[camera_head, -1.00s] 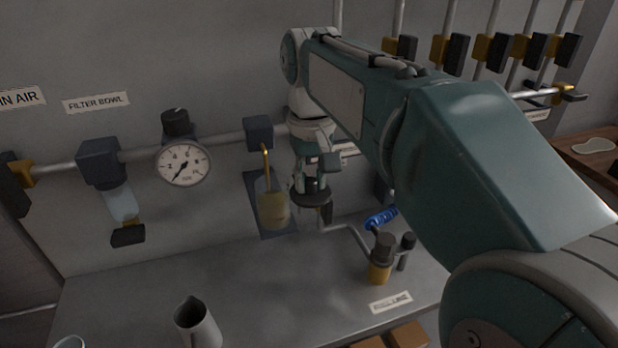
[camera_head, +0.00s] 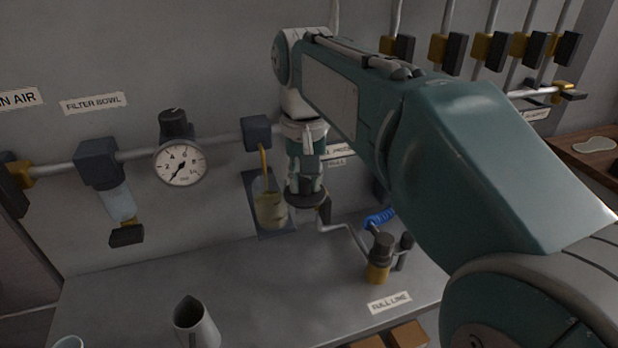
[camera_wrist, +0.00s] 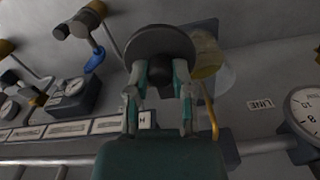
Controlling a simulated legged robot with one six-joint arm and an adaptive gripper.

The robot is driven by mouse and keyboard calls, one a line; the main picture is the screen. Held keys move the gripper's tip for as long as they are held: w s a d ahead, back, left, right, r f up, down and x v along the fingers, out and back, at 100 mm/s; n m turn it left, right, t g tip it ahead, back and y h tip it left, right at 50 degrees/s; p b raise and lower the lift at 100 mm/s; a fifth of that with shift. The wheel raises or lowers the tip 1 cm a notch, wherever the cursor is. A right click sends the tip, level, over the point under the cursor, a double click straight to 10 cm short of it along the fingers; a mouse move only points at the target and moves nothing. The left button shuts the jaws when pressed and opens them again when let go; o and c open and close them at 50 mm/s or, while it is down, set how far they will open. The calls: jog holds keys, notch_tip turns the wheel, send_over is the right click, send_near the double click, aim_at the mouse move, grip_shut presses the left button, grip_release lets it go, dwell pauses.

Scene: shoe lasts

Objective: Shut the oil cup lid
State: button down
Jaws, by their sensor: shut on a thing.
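The oil cup (camera_head: 268,210) is a clear bowl with yellowish oil, hung in front of a dark plate on the wall. It also shows in the wrist view (camera_wrist: 207,58), partly behind a dark disc. That round dark disc, which looks like the lid (camera_head: 304,200), is just right of the cup in the head view; in the wrist view the lid (camera_wrist: 160,40) has a knob at its middle. My gripper (camera_head: 307,184) is shut on this knob. In the wrist view, its two fingers (camera_wrist: 160,82) flank the knob. Whether the disc touches the cup is unclear.
A pressure gauge (camera_head: 180,164) and a filter bowl (camera_head: 120,203) hang left of the cup. A jug (camera_head: 194,322) stands in front. The middle bench is clear.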

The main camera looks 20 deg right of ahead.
jog(key=m, duration=0.1)
jog(key=a+m, duration=0.1)
jog(key=m, duration=0.1)
jog(key=a+m, duration=0.1)
jog(key=shift+w+f, duration=0.1)
jog(key=shift+w, duration=0.15)
jog(key=w+a+m, duration=0.1)
jog(key=m, duration=0.2)
jog(key=w+m, duration=0.1)
jog(key=m, duration=0.2)
jog(key=a+m, duration=0.1)
jog(key=m, duration=0.2)
jog(key=shift+w+a+m, duration=0.3)
jog(key=shift+w+a, duration=0.05)
jog(key=shift+w, duration=0.05)
jog(key=shift+w+a+m, duration=0.1)
jog(key=shift+w+m, duration=0.35)
jog(key=shift+m, duration=0.55)
jog(key=shift+w+a+m, duration=0.1)
jog(key=shift+w+m, duration=0.3)
jog(key=shift+m, duration=0.6)
jog(key=shift+c, duration=2.4)
grip_release()
jog(key=shift+w, duration=0.1)
